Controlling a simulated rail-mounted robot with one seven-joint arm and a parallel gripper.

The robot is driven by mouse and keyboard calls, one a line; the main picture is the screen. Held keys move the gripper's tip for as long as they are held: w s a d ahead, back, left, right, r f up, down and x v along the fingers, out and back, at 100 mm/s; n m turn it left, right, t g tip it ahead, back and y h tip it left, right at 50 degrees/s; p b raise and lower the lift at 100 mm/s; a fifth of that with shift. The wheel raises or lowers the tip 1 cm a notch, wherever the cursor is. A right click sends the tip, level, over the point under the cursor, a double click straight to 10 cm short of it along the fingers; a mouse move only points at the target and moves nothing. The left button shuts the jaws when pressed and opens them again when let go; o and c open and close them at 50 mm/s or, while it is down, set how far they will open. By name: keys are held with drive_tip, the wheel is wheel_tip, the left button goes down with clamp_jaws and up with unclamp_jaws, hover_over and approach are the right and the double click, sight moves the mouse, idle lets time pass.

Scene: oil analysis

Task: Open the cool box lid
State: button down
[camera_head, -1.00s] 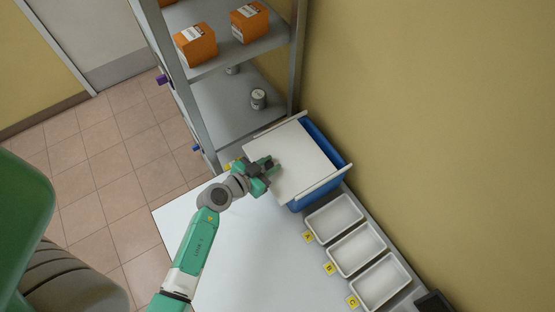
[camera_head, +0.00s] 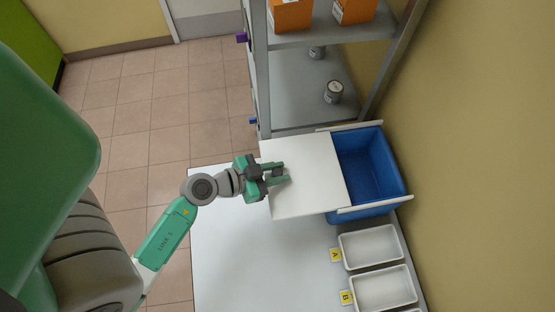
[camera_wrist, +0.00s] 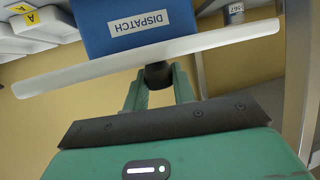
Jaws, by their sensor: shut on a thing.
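The cool box (camera_head: 372,168) is a blue box at the back right of the table, against the wall. Its white lid (camera_head: 305,178) is slid toward the left, and a good part of the blue inside shows, which looks empty. My gripper (camera_head: 278,176) is at the lid's left part, shut on a dark round knob. The wrist view shows the fingers (camera_wrist: 160,92) around the dark knob (camera_wrist: 158,74) by the lid's edge (camera_wrist: 150,56). In that view the blue box wall (camera_wrist: 135,25) bears a "DISPATCH" label.
White trays (camera_head: 370,247) marked A and B stand in front of the box along the wall. A metal shelf (camera_head: 310,88) with orange boxes (camera_head: 291,14) and small cans (camera_head: 333,91) stands behind. The white table (camera_head: 255,265) is clear at front left.

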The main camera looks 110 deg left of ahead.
drive_tip(key=c, duration=1.1)
unclamp_jaws()
drive_tip(key=shift+c, duration=0.2)
drive_tip(key=shift+s+d+r, duration=0.1)
drive_tip(key=shift+s+d, duration=0.15)
drive_tip(key=b+v, duration=0.1)
drive_tip(key=v, duration=0.5)
drive_tip(key=shift+s+d+r, duration=0.3)
